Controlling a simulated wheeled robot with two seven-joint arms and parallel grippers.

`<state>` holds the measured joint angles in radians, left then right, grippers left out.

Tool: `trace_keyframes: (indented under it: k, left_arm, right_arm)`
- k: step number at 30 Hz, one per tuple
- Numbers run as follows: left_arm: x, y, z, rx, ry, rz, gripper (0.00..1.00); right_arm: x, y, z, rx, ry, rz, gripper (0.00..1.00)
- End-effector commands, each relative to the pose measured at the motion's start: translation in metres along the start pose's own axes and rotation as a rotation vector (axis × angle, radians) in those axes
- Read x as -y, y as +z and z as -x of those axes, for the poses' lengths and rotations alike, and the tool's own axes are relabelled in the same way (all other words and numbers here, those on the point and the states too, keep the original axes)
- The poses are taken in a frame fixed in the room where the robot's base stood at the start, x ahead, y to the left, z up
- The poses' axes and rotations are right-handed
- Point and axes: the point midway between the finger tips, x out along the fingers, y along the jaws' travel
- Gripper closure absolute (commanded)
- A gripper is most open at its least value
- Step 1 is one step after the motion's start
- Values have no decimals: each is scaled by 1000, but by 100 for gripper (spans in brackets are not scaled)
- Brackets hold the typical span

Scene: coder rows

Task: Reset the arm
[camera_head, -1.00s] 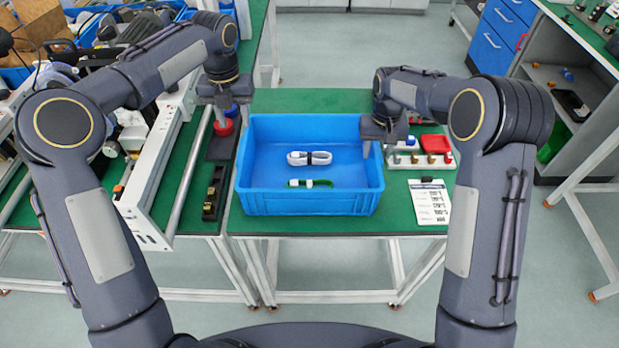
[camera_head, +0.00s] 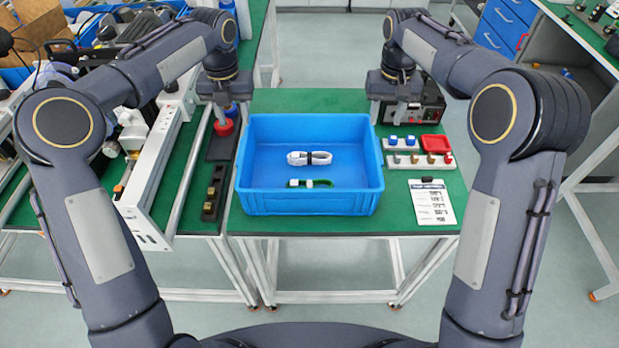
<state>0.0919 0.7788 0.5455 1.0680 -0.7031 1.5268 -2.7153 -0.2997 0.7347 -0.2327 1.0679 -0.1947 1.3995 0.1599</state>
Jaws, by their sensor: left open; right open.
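My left gripper (camera_head: 222,112) hangs at the left of the blue bin, above a red-topped part, with its jaws pointing down and open. My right gripper (camera_head: 385,112) is up beyond the right back corner of the blue bin, in front of a dark instrument box, open and holding nothing.
Right of the bin lie small racks of parts (camera_head: 405,160), a red tray (camera_head: 435,143) and a printed sheet (camera_head: 432,202). The dark instrument box (camera_head: 423,108) stands behind them. A white rail machine (camera_head: 150,180) is on the left. Bare green table (camera_head: 300,100) shows behind the bin.

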Motion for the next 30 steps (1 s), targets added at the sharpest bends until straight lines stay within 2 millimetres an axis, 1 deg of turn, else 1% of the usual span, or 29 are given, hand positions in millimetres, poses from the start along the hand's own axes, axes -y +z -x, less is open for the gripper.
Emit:
trace_keyframes:
  k: [12, 14, 17, 20, 21, 23, 24, 26, 27, 29, 30]
  left_arm:
    - [0, 0, 0, 1, 0, 2, 59]
    - [-1, -3, 4, 7, 1, 23, 59]
    - [-5, -16, 19, 33, 1, 140, 59]
    - [-13, -45, 42, 75, -12, 385, 59]
    - [-18, -61, 51, 92, -24, 513, 59]
    - [-25, -87, 62, 113, -51, 728, 59]
    - [-30, -105, 67, 122, -75, 878, 59]
    - [-37, -133, 72, 129, -119, 1107, 59]
    - [-41, -152, 74, 128, -153, 1263, 59]
    - [-46, -180, 75, 117, -212, 1499, 59]
    - [-49, -199, 73, 102, -256, 1660, 59]
  right_arm:
    - [0, 0, 0, 0, -1, 0, 59]
    - [-3, 3, 2, -3, -7, -3, 59]
    - [-14, 16, 14, -20, -39, -16, 59]
    - [-31, 45, 32, -52, -99, -37, 59]
    - [-39, 60, 40, -70, -127, -46, 59]
    - [-48, 86, 50, -99, -171, -58, 59]
    - [-52, 103, 55, -121, -196, -63, 59]
    - [-58, 130, 62, -155, -233, -74, 59]
    - [-60, 148, 65, -177, -255, -79, 59]
    - [-62, 176, 67, -213, -284, -87, 59]
    - [-62, 195, 68, -238, -302, -92, 59]
